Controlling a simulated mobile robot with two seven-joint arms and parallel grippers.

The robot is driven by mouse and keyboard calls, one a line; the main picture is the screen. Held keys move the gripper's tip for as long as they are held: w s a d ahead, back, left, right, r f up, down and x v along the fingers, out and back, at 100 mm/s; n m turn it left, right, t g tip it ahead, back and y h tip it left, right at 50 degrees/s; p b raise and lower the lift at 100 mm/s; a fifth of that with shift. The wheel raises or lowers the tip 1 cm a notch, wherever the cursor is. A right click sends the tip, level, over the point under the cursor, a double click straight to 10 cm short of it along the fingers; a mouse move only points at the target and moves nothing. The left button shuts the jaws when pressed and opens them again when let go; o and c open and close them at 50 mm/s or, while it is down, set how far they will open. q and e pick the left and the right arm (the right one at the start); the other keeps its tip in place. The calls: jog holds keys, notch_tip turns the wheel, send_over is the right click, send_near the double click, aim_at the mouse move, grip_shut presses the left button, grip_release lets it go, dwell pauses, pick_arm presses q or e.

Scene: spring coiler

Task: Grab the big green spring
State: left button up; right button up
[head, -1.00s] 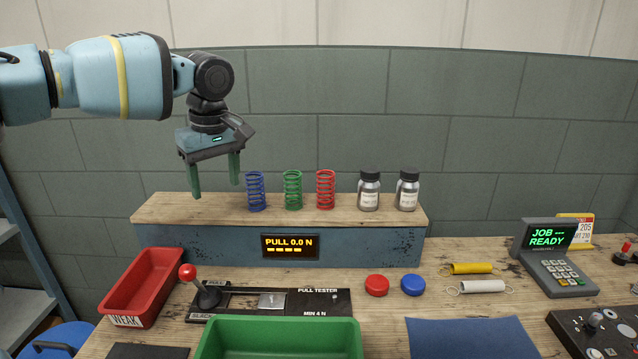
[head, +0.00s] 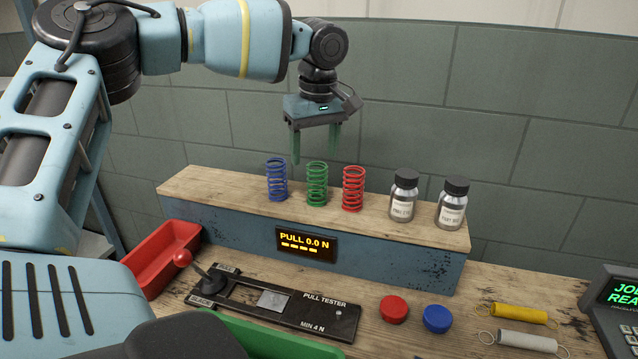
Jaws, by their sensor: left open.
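The green spring (head: 317,184) stands upright on the wooden shelf top, between the blue spring (head: 277,180) on its left and the red spring (head: 353,189) on its right. The three look about the same height. My left gripper (head: 315,157) is open and empty, with its green fingers pointing down. In the picture it hangs just above the green spring, with its fingertips near the height of the spring's top. I cannot tell from this view how far in front of or behind the spring it is. My right gripper is not in view.
Two jars (head: 403,195) stand on the shelf (head: 210,186) to the right. Below are a pull tester (head: 272,301), a red tray (head: 160,262), a red cap (head: 394,309), a blue cap (head: 437,319) and two lying springs (head: 518,314). A green tray (head: 270,341) is partly hidden.

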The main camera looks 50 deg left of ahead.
aim_at(317, 177)
pick_arm(q)
jog(key=shift+w+d+f+p, duration=0.1)
jog(key=shift+f+p, duration=0.1)
jog(key=shift+f, duration=1.5)
jog(key=shift+w+f+p, duration=0.1)
jog(key=shift+f+p, duration=0.1)
jog(key=shift+f, duration=1.5)
jog(key=shift+c, duration=0.2)
jog(key=c, duration=1.2)
jog(key=shift+r, duration=0.1)
